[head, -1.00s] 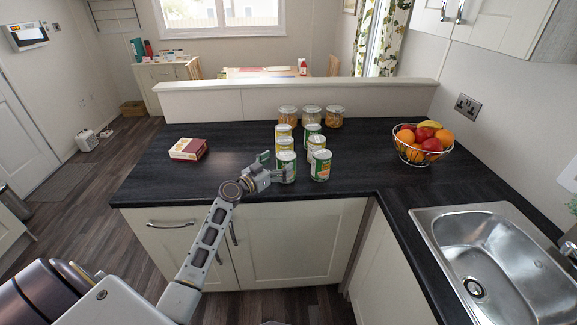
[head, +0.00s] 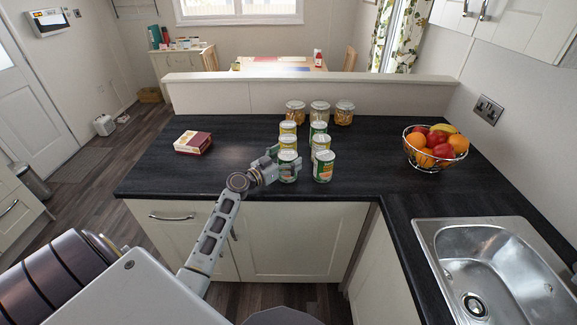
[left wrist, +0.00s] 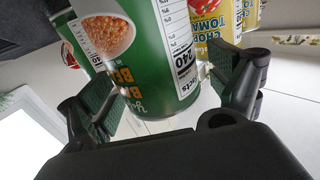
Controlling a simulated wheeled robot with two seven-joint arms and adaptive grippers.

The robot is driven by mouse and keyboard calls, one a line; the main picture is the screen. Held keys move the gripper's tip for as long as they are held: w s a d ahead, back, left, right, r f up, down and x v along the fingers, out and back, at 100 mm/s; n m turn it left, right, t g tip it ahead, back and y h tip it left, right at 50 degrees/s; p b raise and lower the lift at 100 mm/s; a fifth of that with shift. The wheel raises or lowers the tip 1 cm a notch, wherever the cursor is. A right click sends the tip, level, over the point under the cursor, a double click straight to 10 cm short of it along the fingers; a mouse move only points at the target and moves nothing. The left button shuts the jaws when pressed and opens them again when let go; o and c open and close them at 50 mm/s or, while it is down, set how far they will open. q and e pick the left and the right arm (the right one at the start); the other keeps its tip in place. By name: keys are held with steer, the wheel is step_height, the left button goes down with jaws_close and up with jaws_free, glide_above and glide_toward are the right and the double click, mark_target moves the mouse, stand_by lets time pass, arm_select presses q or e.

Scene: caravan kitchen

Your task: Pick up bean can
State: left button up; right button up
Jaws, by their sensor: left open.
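A green bean can (head: 289,168) stands upright at the front left of a group of cans on the dark counter (head: 235,150). In the left wrist view the can (left wrist: 150,60) fills the middle, its label showing a bowl of beans. My left gripper (head: 275,164) is open at the can, reaching in from the left. In the left wrist view its fingers (left wrist: 165,95) are on either side of the can. The right finger is very close to it; I cannot tell if it touches. My right gripper is not in view.
A similar green can (head: 323,168) stands just right, with several more cans behind. Jars (head: 320,112) stand at the back by the low wall. A red box (head: 193,143) lies left, a fruit basket (head: 435,150) right. The sink (head: 490,265) is front right.

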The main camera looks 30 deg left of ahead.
arm_select(q)
steer(key=shift+w+f, duration=0.1)
steer(key=shift+c, duration=0.9)
steer(key=c, duration=1.3)
steer(key=shift+r, duration=0.25)
steer(key=shift+r, duration=4.85)
